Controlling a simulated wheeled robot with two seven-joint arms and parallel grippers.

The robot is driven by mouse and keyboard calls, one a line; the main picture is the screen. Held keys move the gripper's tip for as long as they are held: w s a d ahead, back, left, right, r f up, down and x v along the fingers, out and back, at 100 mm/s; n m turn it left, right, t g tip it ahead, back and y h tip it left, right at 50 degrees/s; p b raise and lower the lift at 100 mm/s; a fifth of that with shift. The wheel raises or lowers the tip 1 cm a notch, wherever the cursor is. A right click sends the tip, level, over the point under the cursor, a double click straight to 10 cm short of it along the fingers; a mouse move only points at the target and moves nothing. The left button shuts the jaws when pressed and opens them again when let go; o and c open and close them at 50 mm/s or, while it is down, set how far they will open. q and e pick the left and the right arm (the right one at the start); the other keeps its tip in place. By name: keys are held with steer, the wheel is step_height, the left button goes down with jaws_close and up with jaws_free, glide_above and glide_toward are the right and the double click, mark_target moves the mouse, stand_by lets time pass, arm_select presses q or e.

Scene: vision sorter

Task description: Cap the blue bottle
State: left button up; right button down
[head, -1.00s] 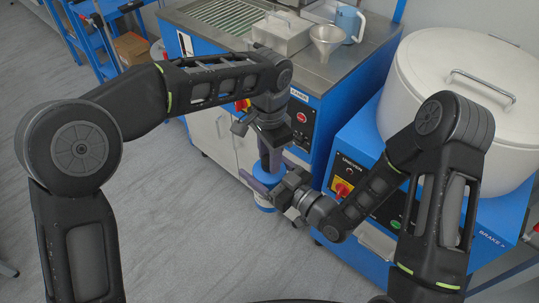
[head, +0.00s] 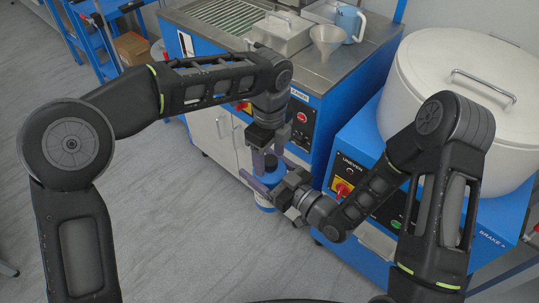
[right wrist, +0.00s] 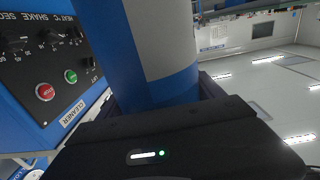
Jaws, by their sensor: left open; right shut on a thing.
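The blue bottle (head: 272,178) stands upright in the middle of the head view, partly hidden by my grippers. In the right wrist view the bottle (right wrist: 165,60) is large and close, blue with a grey-white band. My right gripper (head: 266,190) is shut around its body from the right. A dark cap (head: 270,162) shows at the bottle's top; I cannot tell how tightly it sits. My left gripper (head: 268,153) points down directly above, open, with its purple-grey fingers on either side of the cap.
A blue machine with a steel top (head: 345,70) stands behind, carrying a funnel (head: 326,38), a metal box (head: 282,36) and a blue jug (head: 349,22). A large white lidded drum (head: 455,90) is at the right. Grey floor (head: 170,230) is clear at the left.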

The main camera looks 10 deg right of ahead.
arm_select(q)
steer(key=shift+r, duration=3.75)
steer(key=w+a+f+n+h, duration=0.1)
steer(key=w+a+f+n, duration=0.2)
steer(key=a+f+n, duration=0.25)
steer(key=w+a+f+n+h, duration=0.1)
steer(key=w+a+f+n, duration=0.35)
steer(key=a+f, duration=0.25)
steer(key=s+d+f+n+h, duration=0.1)
steer(key=s+f+n, duration=0.5)
steer(key=f, duration=0.4)
steer(key=s+f+n+h, duration=0.1)
steer(key=s+f+n, duration=0.3)
steer(key=s+f, duration=0.5)
steer(key=s+a+f+n, duration=0.1)
steer(key=s+f+n, duration=0.2)
steer(key=s, duration=0.3)
steer(key=s+a+f+n, duration=0.1)
steer(key=s+f+n, duration=0.2)
steer(key=s+n, duration=0.2)
steer(key=shift+s+f+t, duration=0.3)
steer(key=shift+s+t, duration=0.1)
steer(key=shift+s, duration=0.45)
